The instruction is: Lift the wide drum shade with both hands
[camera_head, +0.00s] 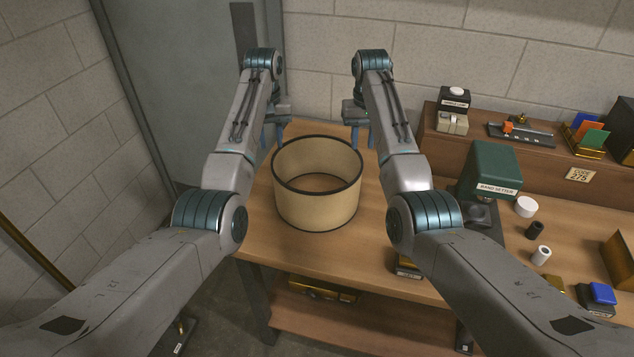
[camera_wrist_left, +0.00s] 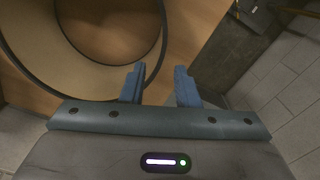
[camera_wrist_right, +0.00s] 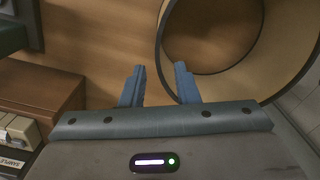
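The wide drum shade (camera_head: 318,205), beige with dark rims, stands upright on the wooden table with its open top facing up. My left gripper (camera_head: 276,134) is open and empty at the shade's far left side. In the left wrist view its fingers (camera_wrist_left: 160,88) are apart, with the dark rim (camera_wrist_left: 163,30) curving close to the left-hand finger. My right gripper (camera_head: 363,136) is open and empty at the far right side. In the right wrist view its fingers (camera_wrist_right: 160,86) are apart, and the rim (camera_wrist_right: 158,45) runs down toward the gap between them. Contact with either gripper cannot be told.
At the right stand a green band setter (camera_head: 490,168), a white cap (camera_head: 526,207) and small cylinders (camera_head: 540,255). A raised shelf (camera_head: 560,165) holds boxes at the back right. A grey door and wall lie behind.

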